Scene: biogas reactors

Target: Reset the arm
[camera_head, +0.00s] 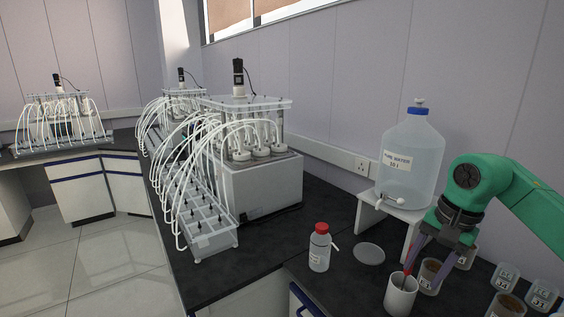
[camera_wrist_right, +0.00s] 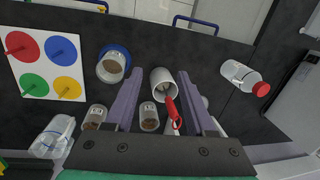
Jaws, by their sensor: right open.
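My right gripper (camera_head: 423,270) comes in on the green arm from the right, pointing down over the bench. In the wrist view its two purple fingers (camera_wrist_right: 161,73) are spread with nothing gripped between them. A white cup (camera_head: 400,297) stands below the fingers. A red-handled tool (camera_wrist_right: 171,108) leans in it, its handle close to the right finger in the wrist view; I cannot tell whether they touch. The cup also shows in the wrist view (camera_wrist_right: 158,76). My left gripper is not in view.
A red-capped bottle (camera_head: 319,250), a clear round dish (camera_head: 369,254) and a water carboy (camera_head: 410,160) on a white stand are nearby. Several labelled jars (camera_head: 505,276) crowd the right side. A board with coloured circles (camera_wrist_right: 45,65) lies on the bench. Tubed reactors (camera_head: 240,175) stand behind.

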